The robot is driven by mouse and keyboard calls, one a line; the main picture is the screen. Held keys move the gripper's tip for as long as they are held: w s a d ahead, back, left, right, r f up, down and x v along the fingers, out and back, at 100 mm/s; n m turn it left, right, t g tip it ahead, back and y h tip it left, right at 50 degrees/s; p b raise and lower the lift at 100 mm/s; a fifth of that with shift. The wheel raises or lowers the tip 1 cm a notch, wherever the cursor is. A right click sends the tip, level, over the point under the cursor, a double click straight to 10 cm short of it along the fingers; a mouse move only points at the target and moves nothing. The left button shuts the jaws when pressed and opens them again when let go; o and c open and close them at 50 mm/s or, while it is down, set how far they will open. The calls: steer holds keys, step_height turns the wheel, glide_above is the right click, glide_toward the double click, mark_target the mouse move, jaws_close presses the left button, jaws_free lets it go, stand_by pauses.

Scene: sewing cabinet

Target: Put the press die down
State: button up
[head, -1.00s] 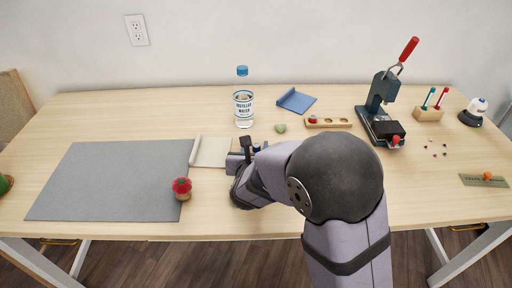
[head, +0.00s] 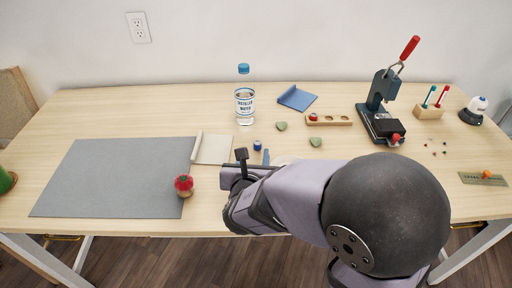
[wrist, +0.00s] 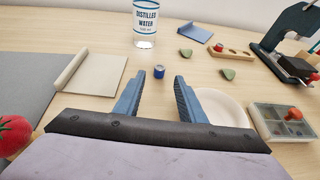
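A small blue cylinder with a pale top, which looks like the press die (head: 257,145), stands upright on the table just right of the cream cloth roll. It also shows in the wrist view (wrist: 159,72). My gripper (wrist: 159,78) is open, its two blue fingers well apart. The die appears in the gap at the fingertips, with clear space on both sides and neither finger touching it. In the head view my wrist and arm hide most of the gripper.
A water bottle (head: 244,105) stands behind the die. A wooden holder (head: 329,121) with a red piece and the press (head: 384,110) are at right. A pale dish (wrist: 222,108) and compartment box (wrist: 281,121) lie right of my fingers. A pincushion (head: 184,185) is left.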

steer(key=shift+v, duration=1.8)
